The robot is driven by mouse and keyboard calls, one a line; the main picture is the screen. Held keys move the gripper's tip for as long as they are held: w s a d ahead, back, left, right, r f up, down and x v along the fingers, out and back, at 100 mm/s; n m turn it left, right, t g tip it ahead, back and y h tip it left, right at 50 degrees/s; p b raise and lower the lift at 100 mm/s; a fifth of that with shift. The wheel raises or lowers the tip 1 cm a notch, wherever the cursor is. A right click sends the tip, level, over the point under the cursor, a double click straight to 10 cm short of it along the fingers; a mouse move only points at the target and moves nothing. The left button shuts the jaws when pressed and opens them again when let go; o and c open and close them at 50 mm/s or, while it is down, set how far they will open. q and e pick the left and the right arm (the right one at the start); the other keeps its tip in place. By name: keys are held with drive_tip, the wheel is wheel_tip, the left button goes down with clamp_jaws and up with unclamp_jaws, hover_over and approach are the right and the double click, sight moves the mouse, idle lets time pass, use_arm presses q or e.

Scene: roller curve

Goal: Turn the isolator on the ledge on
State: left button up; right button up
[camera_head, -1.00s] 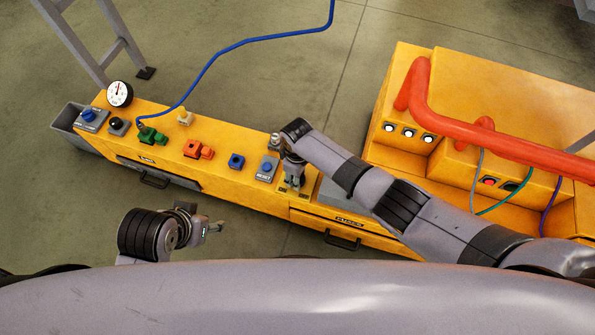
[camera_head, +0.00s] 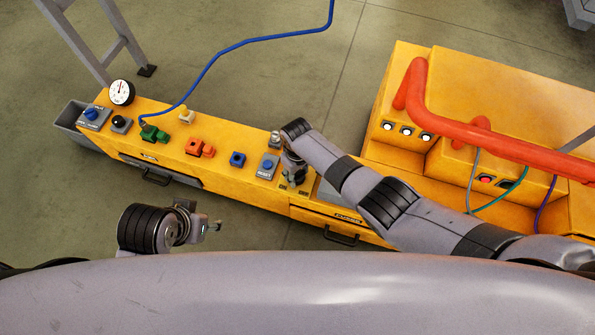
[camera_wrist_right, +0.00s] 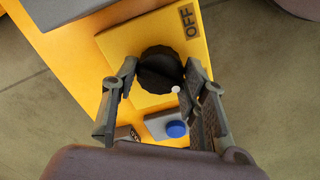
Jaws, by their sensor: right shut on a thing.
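The isolator is a black round knob (camera_wrist_right: 160,68) with a ridged rim on a yellow panel, seen in the right wrist view. A white dot shows on its lower right side. An OFF label (camera_wrist_right: 189,20) is at its upper right; a second dark label (camera_wrist_right: 127,133) at its lower left is partly hidden and unreadable. My right gripper (camera_wrist_right: 164,88) has its fingers on either side of the knob, shut on it. In the head view my right gripper (camera_head: 293,178) hides the knob on the yellow ledge (camera_head: 215,170). My left gripper (camera_head: 212,227) hangs apart in front of the ledge, its jaws unclear.
A blue button on a grey RESET plate (camera_head: 267,171) is just left of my right gripper. Further left are a blue socket (camera_head: 237,159), orange (camera_head: 200,147) and green (camera_head: 153,133) fittings and a gauge (camera_head: 122,92). A red pipe (camera_head: 490,145) crosses the right unit.

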sight(298, 173)
drive_tip(key=shift+s, duration=0.1)
drive_tip(key=o, duration=1.2)
drive_tip(key=shift+c, duration=0.2)
drive_tip(key=shift+r, duration=0.15)
wheel_tip(298, 173, up, 12)
